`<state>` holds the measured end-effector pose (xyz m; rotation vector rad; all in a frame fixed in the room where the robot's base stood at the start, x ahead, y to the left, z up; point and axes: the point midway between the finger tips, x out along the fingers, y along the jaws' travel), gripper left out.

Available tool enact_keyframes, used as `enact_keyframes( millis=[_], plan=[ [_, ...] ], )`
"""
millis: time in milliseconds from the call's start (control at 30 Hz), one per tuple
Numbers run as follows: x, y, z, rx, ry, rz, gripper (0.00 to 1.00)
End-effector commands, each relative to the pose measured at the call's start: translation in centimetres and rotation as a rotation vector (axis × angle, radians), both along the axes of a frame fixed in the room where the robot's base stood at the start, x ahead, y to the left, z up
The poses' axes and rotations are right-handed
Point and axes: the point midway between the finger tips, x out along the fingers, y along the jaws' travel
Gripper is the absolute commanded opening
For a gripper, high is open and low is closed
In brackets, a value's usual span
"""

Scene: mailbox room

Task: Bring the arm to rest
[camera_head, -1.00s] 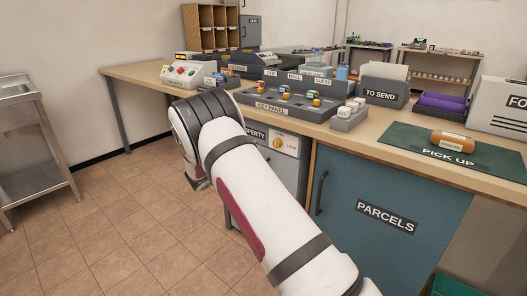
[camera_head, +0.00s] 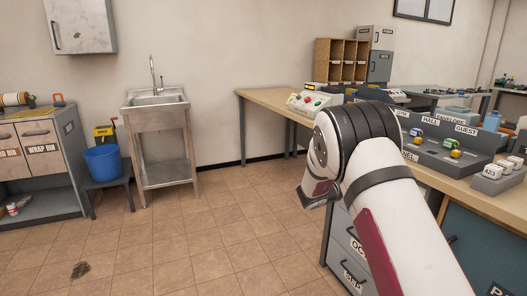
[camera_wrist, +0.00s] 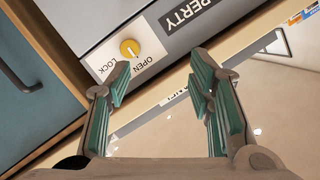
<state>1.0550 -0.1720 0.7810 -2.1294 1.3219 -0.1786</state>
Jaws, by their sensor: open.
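My gripper (camera_wrist: 163,95) is open and empty in the wrist view, its two teal-padded fingers spread apart. Beyond it is a grey drawer front marked PROPERTY (camera_wrist: 188,14) with a yellow knob (camera_wrist: 129,49) between the words LOCK and OPEN. In the head view my white arm reaches up from the lower right and bends down at a dark-banded joint, in front of the counter (camera_head: 262,98). The fingers are hidden there.
A sink (camera_head: 158,110), a blue bucket (camera_head: 103,162) on a stool and a drawer cabinet (camera_head: 35,150) stand at left.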

Motion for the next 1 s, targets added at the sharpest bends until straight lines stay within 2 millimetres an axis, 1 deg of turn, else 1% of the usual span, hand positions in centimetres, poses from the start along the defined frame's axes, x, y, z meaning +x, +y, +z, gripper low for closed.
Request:
enact_keyframes(
  millis=[33, 133, 233, 367, 467, 500, 567, 600, 667, 700, 767, 800, 867, 900, 967, 1000],
  plan=[
    [0.6, 0.8, 2.1, 0.039, -0.006, 0.070, 0.48],
    [1.4, 3.0, 5.1, 0.113, 0.010, 0.229, 0.48],
    [1.2, 5.7, 7.9, 0.175, 0.038, 0.387, 0.48],
    [-0.5, 9.6, 11.3, 0.240, 0.091, 0.590, 0.48],
    [-3.0, 12.6, 13.4, 0.278, 0.150, 0.742, 0.48],
    [-4.2, 13.8, 14.2, 0.290, 0.177, 0.800, 0.48],
    [-6.4, 15.5, 15.2, 0.306, 0.222, 0.886, 0.48],
    [-8.1, 16.6, 15.7, 0.313, 0.254, 0.941, 0.48],
    [-10.8, 18.1, 16.3, 0.323, 0.310, 1.020, 0.48],
    [-12.7, 19.0, 16.7, 0.327, 0.348, 1.070, 0.48],
    [-15.9, 20.2, 16.9, 0.331, 0.412, 1.142, 0.48],
    [-18.1, 20.9, 17.0, 0.332, 0.457, 1.186, 0.48],
    [-21.5, 21.8, 17.0, 0.330, 0.530, 1.248, 0.48],
    [-23.9, 22.2, 16.8, 0.328, 0.581, 1.284, 0.48],
    [-27.6, 22.6, 16.5, 0.325, 0.661, 1.332, 0.48],
    [-30.1, 22.8, 16.1, 0.321, 0.717, 1.360, 0.48]
  ],
)
